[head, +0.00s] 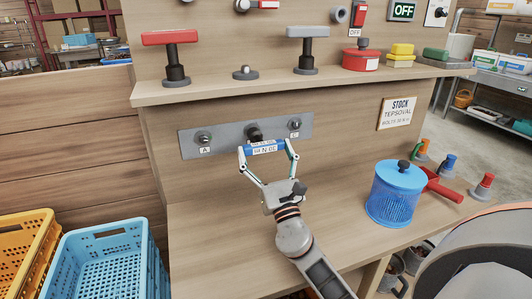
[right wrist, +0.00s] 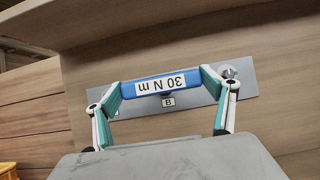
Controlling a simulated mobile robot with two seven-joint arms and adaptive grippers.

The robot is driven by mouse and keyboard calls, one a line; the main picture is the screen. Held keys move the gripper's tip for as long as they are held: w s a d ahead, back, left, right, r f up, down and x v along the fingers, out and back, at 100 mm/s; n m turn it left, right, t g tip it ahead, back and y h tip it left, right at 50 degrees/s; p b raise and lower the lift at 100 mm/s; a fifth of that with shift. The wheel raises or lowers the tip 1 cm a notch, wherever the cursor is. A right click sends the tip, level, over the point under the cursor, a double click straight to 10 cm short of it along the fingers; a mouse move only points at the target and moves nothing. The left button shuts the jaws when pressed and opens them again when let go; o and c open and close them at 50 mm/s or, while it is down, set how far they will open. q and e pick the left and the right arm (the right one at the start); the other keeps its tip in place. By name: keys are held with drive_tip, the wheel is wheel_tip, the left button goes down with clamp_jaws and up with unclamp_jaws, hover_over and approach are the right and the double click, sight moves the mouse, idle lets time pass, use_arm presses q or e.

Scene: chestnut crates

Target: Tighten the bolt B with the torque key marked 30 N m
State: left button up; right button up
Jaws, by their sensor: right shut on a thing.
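My right gripper (head: 267,152) is shut on the blue handle of the torque key (head: 250,150), whose white label reads 30 N m in the right wrist view (right wrist: 160,85). The key is level in front of the grey metal plate (head: 223,143). Its dark shaft end (head: 253,132) is at the middle of the plate, over bolt B's place. The B label (right wrist: 168,102) shows just below the handle. Bolt B is hidden, so I cannot tell whether the key is seated on it. Bolt A (head: 204,138) and bolt C (head: 295,124) are to either side. My left gripper is not in view.
A red-handled key (head: 170,38) and a grey-handled key (head: 307,31) stand on the shelf (head: 215,92) above, with an empty holder (head: 245,73) between them. A blue lidded basket (head: 392,195) stands on the bench at right. The bench (head: 215,235) below the plate is clear.

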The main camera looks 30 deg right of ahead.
drive_tip(key=shift+w+d, duration=0.25)
drive_tip(key=shift+w, duration=0.6)
drive_tip(key=shift+m, duration=0.3)
drive_tip(key=m+h+b, duration=0.1)
drive_tip(key=m+h, duration=0.1)
drive_tip(key=m, duration=0.2)
drive_tip(key=shift+a+g+h, duration=0.1)
drive_tip(key=shift+g+h, duration=0.3)
drive_tip(key=m+g+h, duration=0.1)
drive_tip(key=m+h, duration=0.1)
drive_tip(key=m, duration=0.1)
drive_tip(key=shift+m+g, duration=0.4)
